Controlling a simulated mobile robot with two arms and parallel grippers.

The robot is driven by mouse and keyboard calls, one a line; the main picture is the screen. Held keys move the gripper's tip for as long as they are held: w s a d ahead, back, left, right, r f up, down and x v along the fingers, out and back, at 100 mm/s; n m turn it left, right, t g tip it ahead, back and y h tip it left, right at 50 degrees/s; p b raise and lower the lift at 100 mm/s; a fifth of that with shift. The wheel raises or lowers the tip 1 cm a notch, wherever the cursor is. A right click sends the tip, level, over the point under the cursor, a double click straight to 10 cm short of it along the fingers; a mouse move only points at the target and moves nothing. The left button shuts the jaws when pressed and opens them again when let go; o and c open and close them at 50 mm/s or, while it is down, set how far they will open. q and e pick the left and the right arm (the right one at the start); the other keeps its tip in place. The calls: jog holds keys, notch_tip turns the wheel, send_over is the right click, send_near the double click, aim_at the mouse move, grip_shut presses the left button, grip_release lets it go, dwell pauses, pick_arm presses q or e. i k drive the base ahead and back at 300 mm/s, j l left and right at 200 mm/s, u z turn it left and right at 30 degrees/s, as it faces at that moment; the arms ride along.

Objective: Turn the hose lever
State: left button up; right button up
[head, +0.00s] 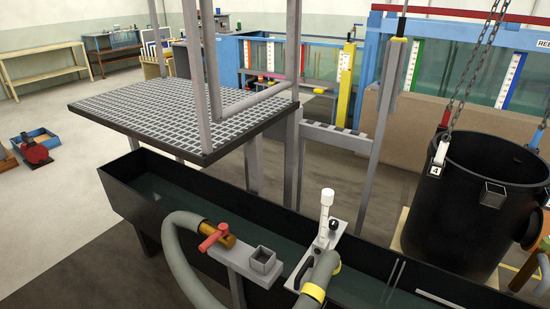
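A thick grey hose (177,262) rises over the rim of the long black trough in the lower middle. It ends at a brown-orange fitting (226,239) that carries a red lever (213,238). The lever lies slanted across the fitting beside the hose end. A second grey hose (326,268) with a yellow band (314,292) is to the right, near a light bracket with a black handle (301,272) and an upright white piece (326,204). Neither of my grippers is in view, and nothing touches the red lever.
The black trough (128,172) holds dark water and runs across the front. A grey plate with a square socket (263,259) sits beside the lever. A grated platform (160,100) stands behind, and a black tub (468,215) hangs on chains at right. Open floor lies left.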

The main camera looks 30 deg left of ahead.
aim_at(222, 231)
jog(key=u, duration=1.35)
